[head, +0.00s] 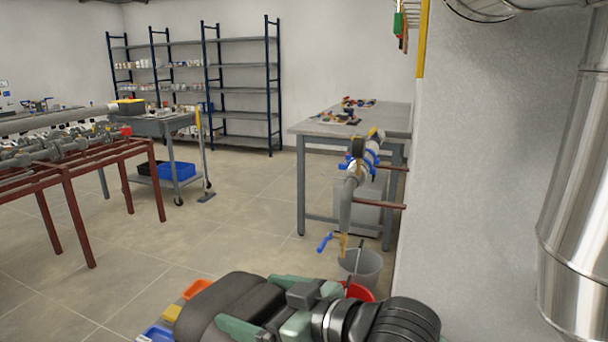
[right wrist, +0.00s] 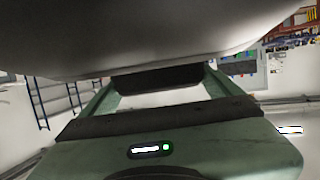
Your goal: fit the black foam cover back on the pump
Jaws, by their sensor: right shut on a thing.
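The black foam cover (head: 200,304) is a dark grey, rounded, padded shape at the bottom of the head view. My right gripper (head: 250,300), with green fingers, is shut on it, one finger on each side. In the right wrist view the cover (right wrist: 150,40) fills the top as a large grey curved surface, hiding the fingertips of the gripper (right wrist: 155,80). I cannot make out the pump in either view. My left gripper is not in view.
A wall (head: 470,180) and a shiny metal duct (head: 575,210) stand close on the right. A grey bucket (head: 372,268) and coloured bins (head: 172,312) are near the cover. A pipe with blue fittings (head: 345,205) is ahead, before a grey table (head: 390,118). The middle floor is clear.

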